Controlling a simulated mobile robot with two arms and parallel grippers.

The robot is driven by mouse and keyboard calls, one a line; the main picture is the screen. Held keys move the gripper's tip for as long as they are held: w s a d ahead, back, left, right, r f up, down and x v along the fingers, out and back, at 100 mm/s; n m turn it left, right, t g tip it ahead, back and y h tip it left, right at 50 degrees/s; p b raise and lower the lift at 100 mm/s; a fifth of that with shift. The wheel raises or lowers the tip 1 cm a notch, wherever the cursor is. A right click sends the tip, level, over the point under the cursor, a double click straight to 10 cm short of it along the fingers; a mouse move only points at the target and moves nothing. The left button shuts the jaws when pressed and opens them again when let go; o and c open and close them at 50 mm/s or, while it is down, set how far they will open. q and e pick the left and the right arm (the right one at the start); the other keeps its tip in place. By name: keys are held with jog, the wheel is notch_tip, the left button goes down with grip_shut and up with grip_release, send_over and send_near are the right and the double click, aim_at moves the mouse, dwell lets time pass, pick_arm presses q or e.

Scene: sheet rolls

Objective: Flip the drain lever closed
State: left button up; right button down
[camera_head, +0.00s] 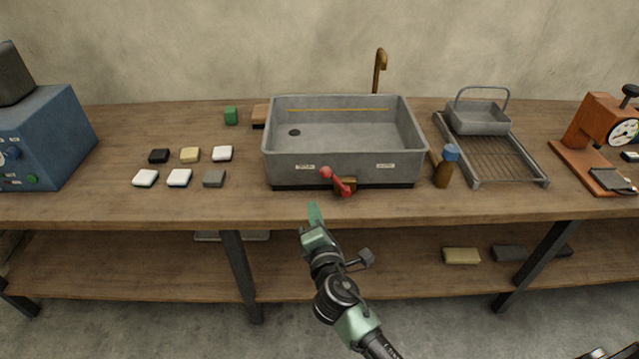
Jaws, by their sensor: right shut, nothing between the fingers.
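The red drain lever (336,181) is on a small brown mount at the front of the grey basin (409,127). Its round knob points up and to the left, toward the left one of two small white labels on the basin front; their print is too small to read. My right gripper (314,212) is shut and empty. In the picture it is just below the lever, at the table's front edge, apart from the lever. My left gripper is not in view. A dark round drain hole (294,132) shows in the basin floor.
A brown bottle with a blue cap (444,168) stands right of the basin, by a wire rack (490,157). Several small blocks (180,177) lie to the left, near a blue machine (45,140). An orange gauge stand (590,130) is far right. The front table strip is clear.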

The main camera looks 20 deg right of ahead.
aim_at(338, 182)
jog(key=w, duration=0.6)
jog(key=w+d, duration=0.1)
jog(key=w, duration=0.2)
jog(key=shift+w+d+f, duration=0.1)
jog(key=shift+w+f, duration=0.2)
jog(key=shift+f, duration=0.1)
jog(key=d+p, duration=0.1)
jog(key=s+d+r, duration=0.1)
jog(key=d+p, duration=0.1)
jog(key=shift+s+d+r+p, duration=0.15)
jog(key=shift+r+p, duration=0.2)
